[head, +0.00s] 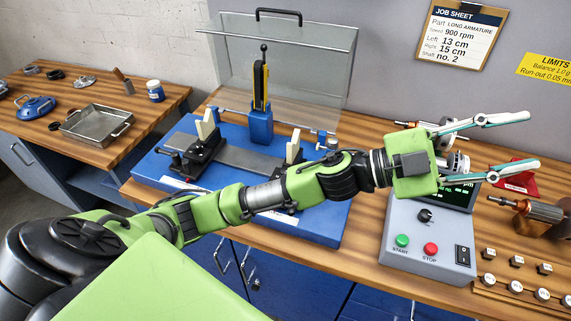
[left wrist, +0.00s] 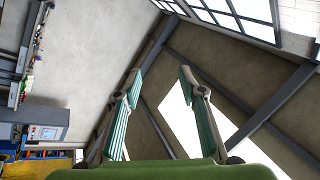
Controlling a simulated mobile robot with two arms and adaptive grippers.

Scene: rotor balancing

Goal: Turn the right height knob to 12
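The blue balancing machine (head: 160,168) stands on the wooden bench, with two pale supports on its rail. The right support (head: 293,152) is partly hidden behind my left arm. Small blue parts (head: 331,142) show just right of it; I cannot tell whether one is the right height knob, and no scale can be read. My left gripper (head: 533,142) is open and empty, its fingers spread to the right above the grey control box. Its open fingers also show in the left wrist view (left wrist: 160,77), with nothing between them. My right gripper is not in view.
The job sheet (head: 462,35) reads left 13 cm, right 15 cm. A clear hood (head: 310,60) stands raised behind the machine. The control box (head: 425,240) has start and stop buttons. Metal rotors (head: 535,212) and a weight rack (head: 520,270) lie at right.

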